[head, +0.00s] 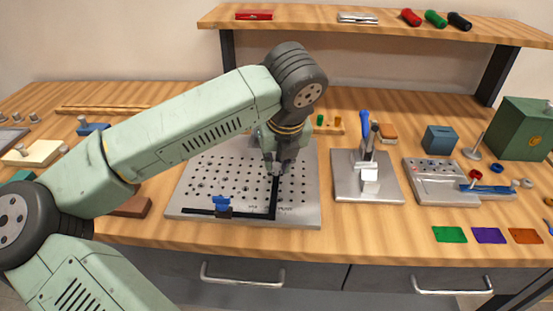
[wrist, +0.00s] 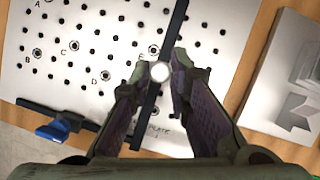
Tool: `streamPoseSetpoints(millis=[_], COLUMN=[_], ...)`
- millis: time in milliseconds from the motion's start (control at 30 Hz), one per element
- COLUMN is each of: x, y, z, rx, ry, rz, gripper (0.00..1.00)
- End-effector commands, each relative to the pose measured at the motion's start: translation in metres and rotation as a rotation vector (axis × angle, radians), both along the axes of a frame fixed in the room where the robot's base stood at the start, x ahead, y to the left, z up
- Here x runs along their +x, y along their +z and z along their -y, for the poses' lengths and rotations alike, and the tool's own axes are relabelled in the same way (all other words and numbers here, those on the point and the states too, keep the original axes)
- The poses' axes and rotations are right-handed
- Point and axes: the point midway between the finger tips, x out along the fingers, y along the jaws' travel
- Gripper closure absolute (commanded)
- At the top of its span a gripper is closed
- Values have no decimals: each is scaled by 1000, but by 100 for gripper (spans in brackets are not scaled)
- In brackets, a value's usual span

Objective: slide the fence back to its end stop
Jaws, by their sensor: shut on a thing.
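The fence (head: 274,203) is a black bar running front to back across the right part of the perforated grey plate (head: 200,180). It also shows in the wrist view (wrist: 173,30), with a pale round knob (wrist: 160,72) on it. A black rail (head: 192,211) lies along the plate's front edge, meeting the fence's near end, with a blue piece (head: 222,203) left of the fence. In the wrist view this blue piece (wrist: 55,132) is at lower left. My gripper (head: 276,170) is shut on the fence's knob; its fingers (wrist: 160,74) stand either side. The fence's far end is hidden in the head view.
A grey stand with a blue handle (head: 365,120) is right of the plate. A grey block with round recesses (head: 430,170) stands farther right. Coloured cards, one of them green (head: 449,234), lie near the front edge. A raised shelf (head: 340,27) spans the back.

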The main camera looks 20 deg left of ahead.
Motion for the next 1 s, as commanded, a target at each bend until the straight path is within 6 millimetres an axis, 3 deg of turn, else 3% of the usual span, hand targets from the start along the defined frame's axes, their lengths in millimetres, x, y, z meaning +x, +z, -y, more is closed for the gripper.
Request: streamPoseSetpoints(millis=[133,400,733,767,1000], x=[8,19,20,20,20], y=[-7,-3,1,1,0], z=[25,65,71,71,70], rx=[2,0,-7,-8,-5], ry=[-10,-7,-9,-9,-8], rz=[3,5,5,5,4], gripper=[100,100,100,82,66])
